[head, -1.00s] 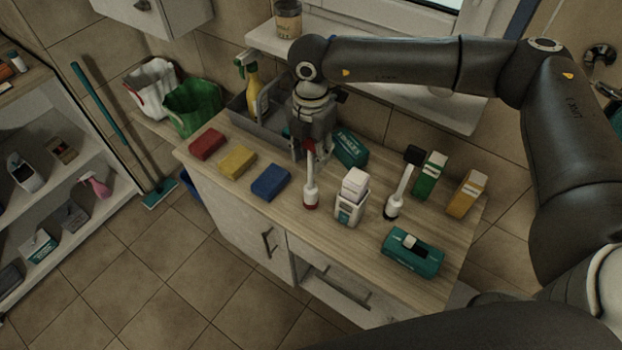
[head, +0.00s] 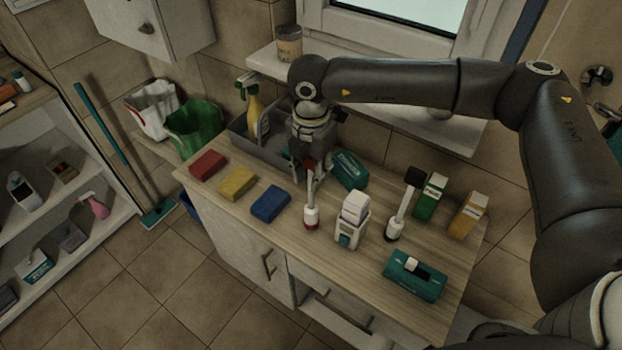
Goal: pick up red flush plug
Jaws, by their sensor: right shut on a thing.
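The red flush plug (head: 311,212) stands upright on the wooden counter, with a white shaft and body, a red base and a red upper end. My right gripper (head: 308,172) reaches down from above and is shut on the red upper end. The gripper partly hides that end. The plug's base appears to be on the counter. A similar plug with a black top (head: 403,207) stands tilted to the right. My left gripper is not in view.
A white dispenser (head: 350,232) stands close right of the plug. Blue (head: 271,203), yellow (head: 237,183) and red (head: 207,165) sponges lie left. A grey caddy (head: 245,125) and a teal box (head: 350,170) are behind. A teal box (head: 415,275) lies at front right.

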